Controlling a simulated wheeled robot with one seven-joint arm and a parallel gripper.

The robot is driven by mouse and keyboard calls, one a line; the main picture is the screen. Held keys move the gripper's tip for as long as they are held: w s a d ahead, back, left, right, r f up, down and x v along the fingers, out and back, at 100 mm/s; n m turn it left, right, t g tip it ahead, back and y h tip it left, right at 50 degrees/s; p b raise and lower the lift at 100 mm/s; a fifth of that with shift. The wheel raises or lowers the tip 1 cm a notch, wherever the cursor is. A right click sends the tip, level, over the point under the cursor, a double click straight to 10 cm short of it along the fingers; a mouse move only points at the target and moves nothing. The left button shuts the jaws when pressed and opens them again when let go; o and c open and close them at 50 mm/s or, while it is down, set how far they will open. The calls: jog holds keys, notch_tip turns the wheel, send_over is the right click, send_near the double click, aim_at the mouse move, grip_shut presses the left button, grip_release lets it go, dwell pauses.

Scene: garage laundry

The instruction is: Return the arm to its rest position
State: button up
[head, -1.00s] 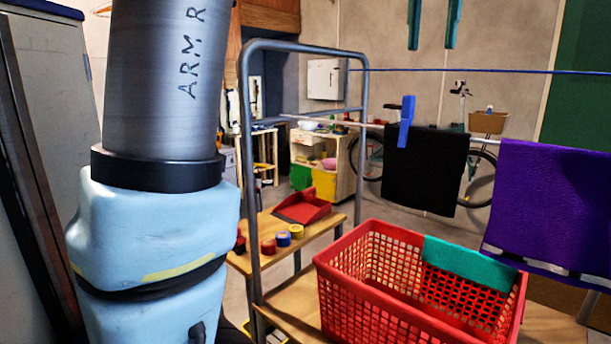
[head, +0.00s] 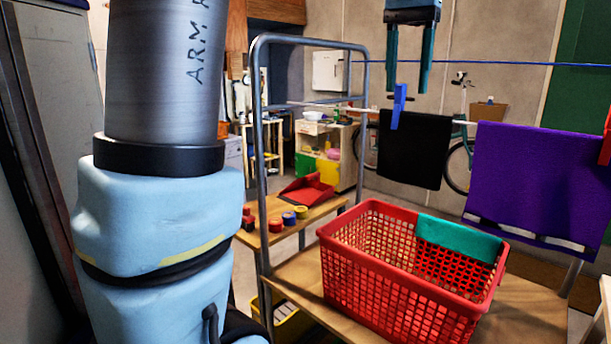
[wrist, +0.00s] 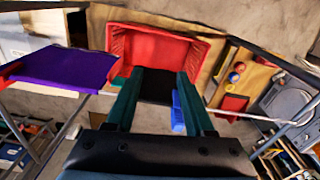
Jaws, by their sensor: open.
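My gripper (head: 408,72) hangs at the top of the head view with its two teal fingers pointing down, apart, with nothing held between them. It is above the clothesline, over the blue clothespin (head: 398,105) and the black cloth (head: 415,150). In the wrist view the two fingers (wrist: 160,100) also stand apart. The black cloth (wrist: 156,86) shows beyond and between them, and the blue clothespin (wrist: 177,110) shows beside the right finger. My arm's upper links fill the left of the head view.
A purple cloth (head: 530,185) hangs right of the black one. A red basket (head: 385,290) with a teal cloth (head: 458,240) over its rim stands on a wooden cart (head: 520,310) with a metal frame (head: 257,130). A red dustpan (head: 306,190) and several tape rolls lie on a shelf. A blue line (head: 500,64) runs behind the gripper.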

jog(key=w+a+f+n, duration=0.2)
jog(key=a+f, duration=0.4)
jog(key=f, duration=0.3)
jog(key=w+a+f+n, duration=0.1)
jog(key=w+a+f, duration=0.1)
jog(key=a+f, duration=0.6)
jog(key=s+a+f+n, duration=0.1)
jog(key=s+a+f, duration=0.1)
jog(key=f, duration=0.3)
jog(key=s+a+f+n+t, duration=0.1)
jog(key=s+a+f, duration=0.2)
jog(key=a+f, duration=0.1)
jog(key=s+a+f+n, duration=0.1)
jog(key=s+a+f, duration=0.1)
jog(key=f, duration=0.4)
jog(key=shift+s+a+f, duration=0.15)
jog(key=shift+a, duration=0.65)
